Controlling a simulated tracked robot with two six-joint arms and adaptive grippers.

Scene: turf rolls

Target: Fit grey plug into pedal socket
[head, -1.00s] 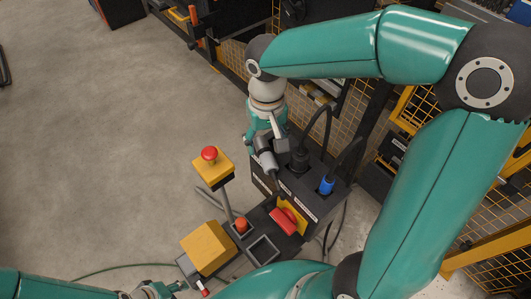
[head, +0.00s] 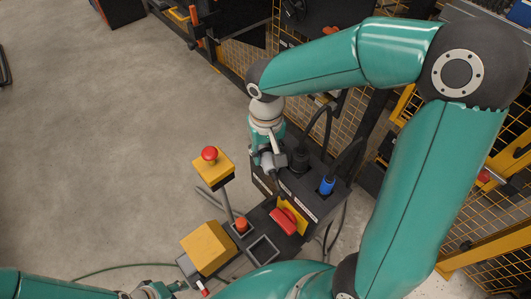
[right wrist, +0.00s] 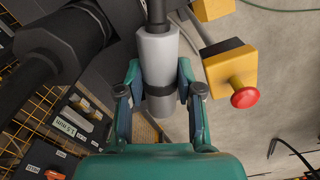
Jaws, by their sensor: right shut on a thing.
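My right gripper (head: 268,150) is shut on the grey plug (head: 271,162), over the left end of the dark socket box (head: 325,203). In the right wrist view, the grey plug (right wrist: 157,58) sits between both fingers (right wrist: 158,97), with a dark band around it and a dark cable at its top. Whether the plug touches the box is hidden. I cannot tell which opening is the pedal socket. My left gripper (head: 155,290) is at the bottom edge, its jaws unclear.
A black plug (head: 299,160) and a blue plug (head: 327,185) stand in the box, with cables rising close by. A red switch (head: 284,221) is on its front. A yellow post box with a red button (head: 209,153) stands left. Open floor lies farther left.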

